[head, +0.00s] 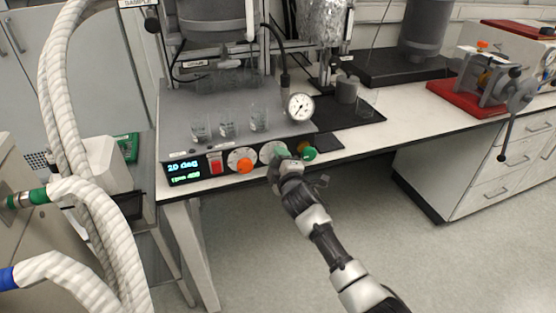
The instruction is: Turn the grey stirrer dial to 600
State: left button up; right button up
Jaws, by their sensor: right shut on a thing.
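The reactor's control panel (215,163) runs along the front edge of the bench unit. Its display (185,172) shows "20 deg" and, below, an rpm reading that looks like 400. An orange knob (244,165) sits on a white dial plate to the right of a red switch. The grey stirrer dial's pale scale plate (268,151) shows to the right of it. My right gripper (281,159) is at this dial, shut on its knob, which it mostly hides. My left gripper is out of view.
A green knob (309,154) is close to the right of my gripper. Glass beakers (228,129) and a round pressure gauge (300,107) stand above the panel. White ribbed hoses (100,215) fill the left side. The floor in front is clear.

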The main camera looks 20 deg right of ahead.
jog(key=m, duration=0.3)
jog(key=shift+m+p, duration=0.3)
jog(key=shift+m, duration=0.1)
jog(key=m+p, duration=0.1)
jog(key=m, duration=0.3)
jog(key=shift+m, duration=0.3)
jog(key=m+p, duration=0.1)
jog(key=m, duration=0.3)
jog(key=shift+a+f, duration=0.1)
jog(key=shift+m+p, duration=0.4)
jog(key=shift+m, duration=1.3)
jog(key=shift+f, duration=0.1)
jog(key=o, duration=0.9)
jog(key=shift+s, duration=0.1)
